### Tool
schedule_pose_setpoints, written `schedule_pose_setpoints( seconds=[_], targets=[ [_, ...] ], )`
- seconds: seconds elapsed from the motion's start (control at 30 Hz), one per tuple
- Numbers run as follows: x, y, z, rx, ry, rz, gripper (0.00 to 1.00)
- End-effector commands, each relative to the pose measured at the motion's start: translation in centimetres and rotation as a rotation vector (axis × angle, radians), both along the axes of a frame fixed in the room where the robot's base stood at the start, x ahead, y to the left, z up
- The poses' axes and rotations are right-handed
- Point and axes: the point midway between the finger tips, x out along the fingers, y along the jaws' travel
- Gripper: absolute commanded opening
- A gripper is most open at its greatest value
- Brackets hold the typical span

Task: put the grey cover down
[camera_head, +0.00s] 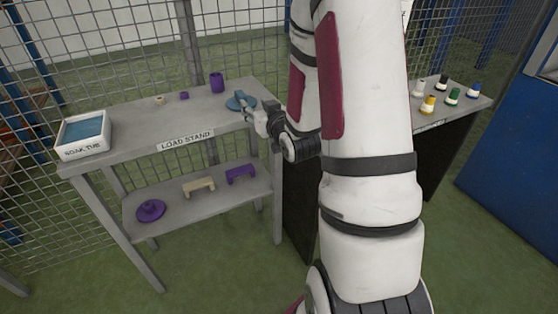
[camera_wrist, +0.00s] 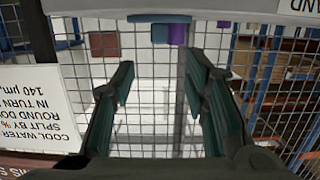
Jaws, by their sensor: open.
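A round blue-grey cover with an upright knob (camera_head: 236,104) lies flat on the right end of the load stand's top. No other grey cover shows. My gripper (camera_head: 252,113) is beside it, at the stand's right front edge, and partly overlaps it in the head view. In the wrist view, which is upside down, my gripper (camera_wrist: 160,66) has its two fingers wide apart with nothing between them. The cover's blue rim (camera_wrist: 158,18) and knob show beyond the fingertips, near the top of that picture. The gap to the cover is hard to judge.
On the load stand (camera_head: 135,122) are a soak tub (camera_head: 84,135), a purple cylinder (camera_head: 217,83) and small rings. Its lower shelf holds a purple lid (camera_head: 150,210) and two handles. Several coloured bottles stand on the right table (camera_head: 463,112). A mesh fence is behind.

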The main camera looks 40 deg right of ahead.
Motion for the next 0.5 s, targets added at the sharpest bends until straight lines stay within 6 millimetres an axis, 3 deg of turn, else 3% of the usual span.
schedule_pose_setpoints(
  seconds=[0.27,0.5],
  targets=[
    [-0.4,3.6,2.0,-0.003,0.212,0.027,0.41],
    [-4.9,8.6,3.9,0.025,0.496,0.041,0.41]
  ],
)
